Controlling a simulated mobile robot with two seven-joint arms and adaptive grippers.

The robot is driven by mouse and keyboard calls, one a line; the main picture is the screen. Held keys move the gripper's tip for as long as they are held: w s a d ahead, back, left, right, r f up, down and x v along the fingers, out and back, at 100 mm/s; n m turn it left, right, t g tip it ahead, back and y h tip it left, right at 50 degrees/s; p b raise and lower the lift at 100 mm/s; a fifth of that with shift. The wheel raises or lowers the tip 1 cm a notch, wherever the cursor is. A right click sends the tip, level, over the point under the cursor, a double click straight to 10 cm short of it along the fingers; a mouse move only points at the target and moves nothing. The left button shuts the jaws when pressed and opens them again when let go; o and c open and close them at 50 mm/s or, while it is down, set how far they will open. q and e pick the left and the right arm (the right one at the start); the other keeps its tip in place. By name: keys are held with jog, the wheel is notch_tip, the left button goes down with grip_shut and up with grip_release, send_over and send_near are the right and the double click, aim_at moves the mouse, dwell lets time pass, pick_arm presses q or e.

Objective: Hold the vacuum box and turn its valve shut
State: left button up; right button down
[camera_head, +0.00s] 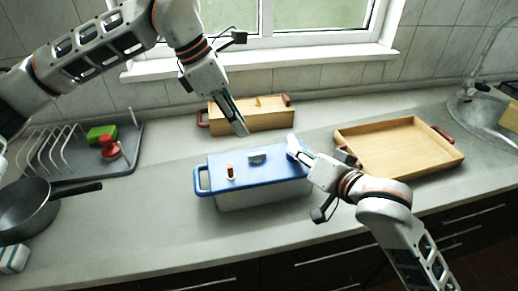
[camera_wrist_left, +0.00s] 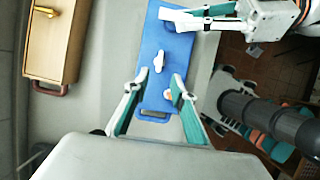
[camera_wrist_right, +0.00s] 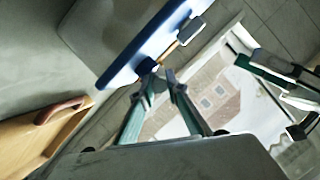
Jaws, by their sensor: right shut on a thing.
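The vacuum box (camera_head: 283,187) stands on the counter, with a blue lid and a pale body. A grey bar-shaped knob (camera_head: 257,157), which looks like the valve, and a small orange-topped peg (camera_head: 230,172) stand on the lid. In the left wrist view the knob (camera_wrist_left: 159,56) lies beyond my fingertips. My left gripper (camera_head: 243,133) is open and empty, above the box; its spread fingers (camera_wrist_left: 158,83) show over the lid's handle end. My right gripper (camera_head: 292,148) is shut on the box's right end, in the right wrist view (camera_wrist_right: 157,74) at the blue rim; the handle is mostly hidden.
A closed wooden box (camera_head: 255,121) stands behind, near the window. An open wooden tray (camera_head: 390,174) lies to the right. A dish rack (camera_head: 80,178) and a black pan (camera_head: 28,205) stand at the left.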

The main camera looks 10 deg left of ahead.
aim_at(257, 153)
pick_arm(q)
jog(key=x, duration=1)
jog(key=shift+d+f, duration=0.1)
jog(key=shift+f, duration=0.1)
grip_shut()
